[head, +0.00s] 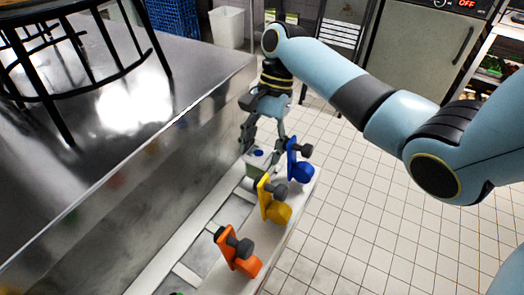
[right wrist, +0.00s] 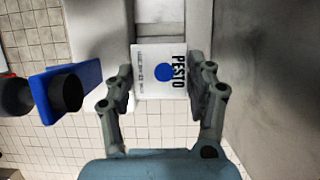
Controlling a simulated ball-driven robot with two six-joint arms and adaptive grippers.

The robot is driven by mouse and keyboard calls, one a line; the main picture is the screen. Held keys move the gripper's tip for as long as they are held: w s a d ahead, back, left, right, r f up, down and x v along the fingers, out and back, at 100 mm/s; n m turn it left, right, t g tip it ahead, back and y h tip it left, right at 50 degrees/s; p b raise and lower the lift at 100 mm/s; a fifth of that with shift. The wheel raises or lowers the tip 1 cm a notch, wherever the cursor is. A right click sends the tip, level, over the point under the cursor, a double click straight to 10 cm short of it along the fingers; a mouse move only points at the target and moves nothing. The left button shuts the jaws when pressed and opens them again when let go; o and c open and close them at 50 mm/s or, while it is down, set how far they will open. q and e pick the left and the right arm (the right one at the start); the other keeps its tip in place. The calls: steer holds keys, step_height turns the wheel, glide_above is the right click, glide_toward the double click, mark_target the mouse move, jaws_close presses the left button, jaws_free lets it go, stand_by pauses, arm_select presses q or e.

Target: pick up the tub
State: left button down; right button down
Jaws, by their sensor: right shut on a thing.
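The tub (right wrist: 150,72) has a white lid marked PESTO with a blue dot. In the head view the tub (head: 259,155) sits at the far end of a pale narrow line beside the steel counter, its sides greenish. My right gripper (right wrist: 162,85) is shut on the tub, one finger on each side of it; in the head view the gripper (head: 262,150) reaches down over it from above. I cannot tell whether the tub touches the surface below. My left gripper is not in view.
Blue (head: 298,162), yellow (head: 270,200) and orange (head: 238,252) pieces with dark knobs stand along the line's right edge. The blue one is close to the right gripper. The steel counter (head: 200,100) rises on the left, with a black wire stand on it. Tiled floor lies right.

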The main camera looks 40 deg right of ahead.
steer(key=w+d+b, duration=0.1)
steer(key=w+d, duration=0.2)
steer(key=d, duration=0.5)
steer(key=w+d+b, duration=0.2)
steer(key=w+d, duration=0.2)
steer(key=d, duration=0.4)
steer(key=shift+d+r, duration=0.2)
steer(key=shift+d, duration=0.1)
